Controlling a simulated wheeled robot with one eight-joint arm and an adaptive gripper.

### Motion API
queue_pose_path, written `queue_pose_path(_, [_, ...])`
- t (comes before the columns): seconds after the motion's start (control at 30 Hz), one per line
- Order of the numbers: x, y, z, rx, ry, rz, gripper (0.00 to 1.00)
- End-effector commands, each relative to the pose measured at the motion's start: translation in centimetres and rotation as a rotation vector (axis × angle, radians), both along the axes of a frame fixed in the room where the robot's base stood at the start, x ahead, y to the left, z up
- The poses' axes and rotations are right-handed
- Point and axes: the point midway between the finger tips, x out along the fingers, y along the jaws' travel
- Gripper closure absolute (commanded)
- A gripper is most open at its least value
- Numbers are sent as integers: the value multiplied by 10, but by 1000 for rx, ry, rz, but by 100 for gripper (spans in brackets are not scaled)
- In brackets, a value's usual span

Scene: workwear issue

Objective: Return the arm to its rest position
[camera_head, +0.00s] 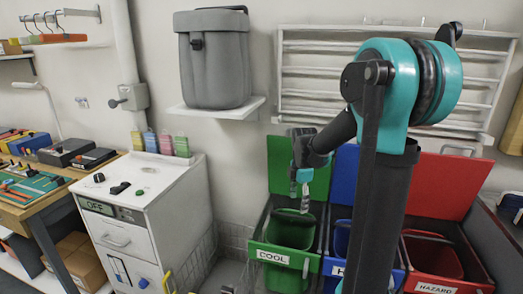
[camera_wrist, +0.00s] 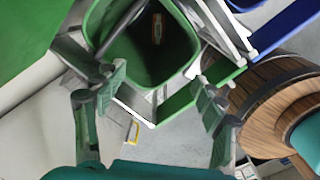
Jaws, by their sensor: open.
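My gripper (camera_head: 298,191) hangs pointing down above the green bin labelled COOL (camera_head: 290,261) in the head view. In the wrist view my gripper (camera_wrist: 155,95) is open, its two fingers wide apart with nothing between them. The green bin's inner bucket (camera_wrist: 110,25) is beyond the fingertips, and a small brownish item (camera_wrist: 157,28) lies at its bottom. My arm reaches out from the right, bent down at the elbow, and partly hides the blue bin.
The blue bin (camera_head: 336,268) and red HAZARD bin (camera_head: 447,287) stand right of the green one, lids raised. A white cabinet (camera_head: 160,205) and workbench (camera_head: 50,205) are at left. A grey container (camera_head: 215,70) sits on a wall shelf (camera_head: 222,110); a white rack (camera_head: 315,50) is behind my arm.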

Motion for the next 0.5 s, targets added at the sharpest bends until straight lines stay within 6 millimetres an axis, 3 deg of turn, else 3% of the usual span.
queue_pose_path(0.5, [-139, -27, -35, 184, -189, -1216, 30])
